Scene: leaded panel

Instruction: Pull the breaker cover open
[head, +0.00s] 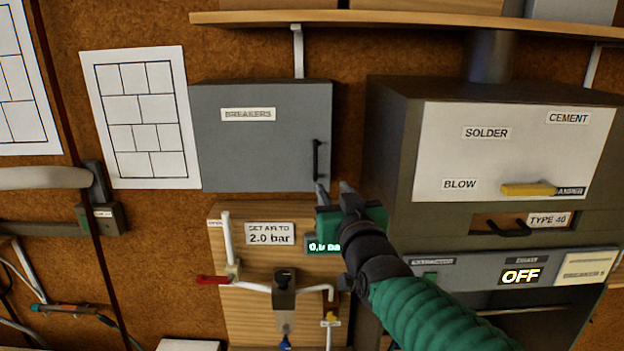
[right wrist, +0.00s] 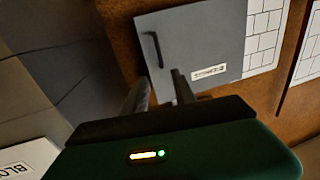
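The breaker cover (head: 262,150) is a grey door labelled BREAKERS on the wall, and it looks closed. Its black vertical handle (head: 316,160) is near the right edge. My right gripper (head: 333,187) is just below and slightly right of the handle, fingers pointing up and spread apart, with nothing between them. In the right wrist view the cover (right wrist: 205,40) and the handle (right wrist: 153,49) show beyond the spread fingertips (right wrist: 160,80), apart from them as far as I can tell. My left gripper is not in view.
A dark cabinet with a white front (head: 510,150) juts out close to the right of the cover. A wooden shelf (head: 400,18) runs above. Below is a wooden board (head: 255,315) with pipes and a red lever (head: 212,280). A paper chart (head: 140,118) hangs left of the cover.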

